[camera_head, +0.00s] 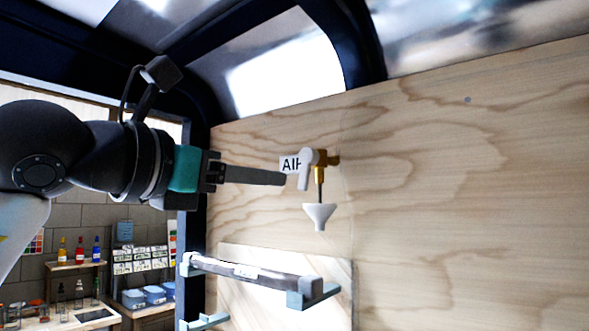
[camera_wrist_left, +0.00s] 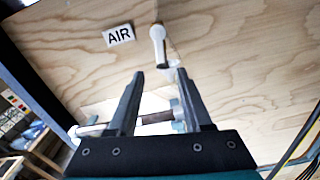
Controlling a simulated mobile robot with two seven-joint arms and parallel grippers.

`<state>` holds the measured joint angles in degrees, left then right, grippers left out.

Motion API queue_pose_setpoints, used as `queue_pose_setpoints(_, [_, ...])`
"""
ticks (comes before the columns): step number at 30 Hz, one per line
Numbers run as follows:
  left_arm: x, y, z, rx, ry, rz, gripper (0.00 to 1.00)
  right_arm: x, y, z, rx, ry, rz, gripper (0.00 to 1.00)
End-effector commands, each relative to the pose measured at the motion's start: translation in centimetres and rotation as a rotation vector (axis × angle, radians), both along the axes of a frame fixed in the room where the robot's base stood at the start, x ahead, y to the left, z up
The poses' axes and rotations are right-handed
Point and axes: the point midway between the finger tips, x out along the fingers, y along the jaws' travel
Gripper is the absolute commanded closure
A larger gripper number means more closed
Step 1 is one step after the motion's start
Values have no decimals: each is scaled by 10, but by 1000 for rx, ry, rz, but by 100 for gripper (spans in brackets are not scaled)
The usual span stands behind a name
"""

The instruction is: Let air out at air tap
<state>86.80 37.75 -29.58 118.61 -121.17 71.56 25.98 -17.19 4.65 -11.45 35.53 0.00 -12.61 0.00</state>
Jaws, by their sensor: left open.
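The air tap (camera_head: 322,160) is on the plywood wall, with a brass body, a white lever handle (camera_head: 304,170) hanging downward and a white funnel-shaped outlet (camera_head: 319,215) below. A white label reading AIR (camera_head: 290,164) is beside it, partly covered by the handle. My left gripper (camera_head: 284,180) points at the tap from the left, its tips close to the handle in the head view. In the left wrist view the fingers (camera_wrist_left: 158,72) are open and empty, and the white handle (camera_wrist_left: 158,45) shows just beyond the gap between their tips. I cannot tell whether they touch. My right gripper is not in view.
A dark tube (camera_head: 250,272) lies across pale brackets on the wall below the tap. The plywood wall (camera_head: 460,200) to the right is bare. At the lower left are shelves with bottles (camera_head: 79,250) and blue bins (camera_head: 145,296). Cables (camera_wrist_left: 300,145) run at the wrist view's right edge.

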Motion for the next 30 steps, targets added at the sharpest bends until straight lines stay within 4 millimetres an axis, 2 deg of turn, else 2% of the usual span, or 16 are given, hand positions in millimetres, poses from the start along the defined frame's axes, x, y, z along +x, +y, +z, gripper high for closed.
queue_pose_setpoints(1, [10, -8, 2, 1, 5, -3, 50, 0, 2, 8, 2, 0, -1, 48])
queue_pose_setpoints(6, [38, -28, 3, 0, 4, -2, 50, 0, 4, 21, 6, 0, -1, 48])
queue_pose_setpoints(12, [60, -44, 1, 0, 4, -1, 50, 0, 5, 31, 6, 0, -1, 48])
queue_pose_setpoints(25, [68, -50, -1, 1, 1, -1, 50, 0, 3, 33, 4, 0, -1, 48])
queue_pose_setpoints(30, [68, -50, -1, 1, 1, -1, 69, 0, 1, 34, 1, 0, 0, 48])
